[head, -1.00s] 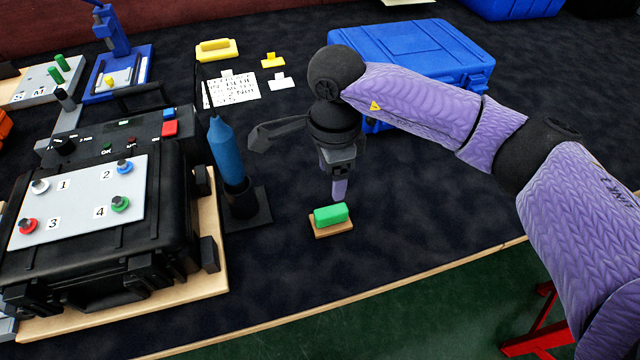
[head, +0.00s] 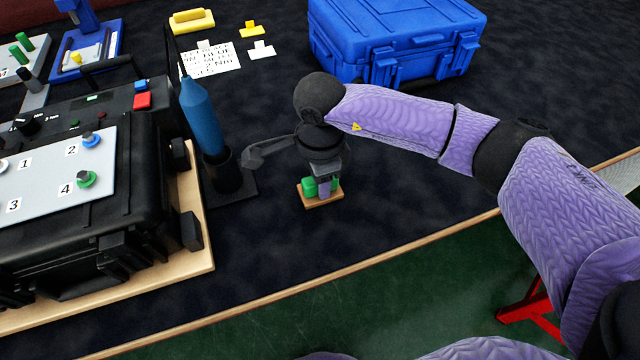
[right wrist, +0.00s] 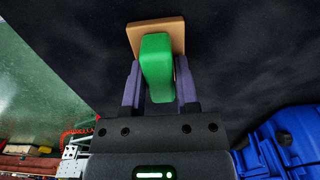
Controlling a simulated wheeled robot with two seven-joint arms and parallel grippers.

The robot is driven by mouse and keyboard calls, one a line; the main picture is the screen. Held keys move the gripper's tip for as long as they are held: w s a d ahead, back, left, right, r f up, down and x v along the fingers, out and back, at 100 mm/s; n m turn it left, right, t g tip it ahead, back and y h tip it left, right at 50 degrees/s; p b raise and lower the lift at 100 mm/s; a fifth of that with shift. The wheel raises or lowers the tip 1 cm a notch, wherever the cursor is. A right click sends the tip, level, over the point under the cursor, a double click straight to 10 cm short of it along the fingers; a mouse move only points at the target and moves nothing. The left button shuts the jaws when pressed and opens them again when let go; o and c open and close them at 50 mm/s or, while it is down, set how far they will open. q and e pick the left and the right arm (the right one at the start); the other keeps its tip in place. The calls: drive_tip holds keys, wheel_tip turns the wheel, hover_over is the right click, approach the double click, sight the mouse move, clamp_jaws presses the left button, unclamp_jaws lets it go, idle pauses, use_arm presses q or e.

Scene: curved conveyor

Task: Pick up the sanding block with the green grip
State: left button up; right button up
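The sanding block (head: 312,202) has a green grip on a tan base and lies on the dark table surface, right of the blue bottle-shaped tool. My right gripper (head: 323,188) is directly above it, pointing down, and partly covers the grip. In the right wrist view the green grip (right wrist: 157,70) lies between the two purple fingers (right wrist: 158,88). The fingers stand on either side of it with small dark gaps showing, so the gripper looks open around the grip. My left gripper is not in view.
A black case with a numbered panel (head: 50,190) stands on a wooden board to the left. The blue tool (head: 201,115) stands upright in a black holder close to my right gripper. A blue case (head: 395,40) is behind. The table's front edge (head: 400,245) is near.

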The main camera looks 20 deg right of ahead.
clamp_jaws()
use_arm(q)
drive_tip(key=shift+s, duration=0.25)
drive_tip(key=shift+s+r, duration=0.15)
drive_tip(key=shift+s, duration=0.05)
use_arm(e)
drive_tip(key=shift+r, duration=0.1)
wheel_tip(320, 180, up, 9)
drive_tip(key=p, duration=0.3)
drive_tip(key=shift+r+p, duration=0.1)
drive_tip(key=shift+p, duration=0.25)
drive_tip(key=shift+r, duration=0.35)
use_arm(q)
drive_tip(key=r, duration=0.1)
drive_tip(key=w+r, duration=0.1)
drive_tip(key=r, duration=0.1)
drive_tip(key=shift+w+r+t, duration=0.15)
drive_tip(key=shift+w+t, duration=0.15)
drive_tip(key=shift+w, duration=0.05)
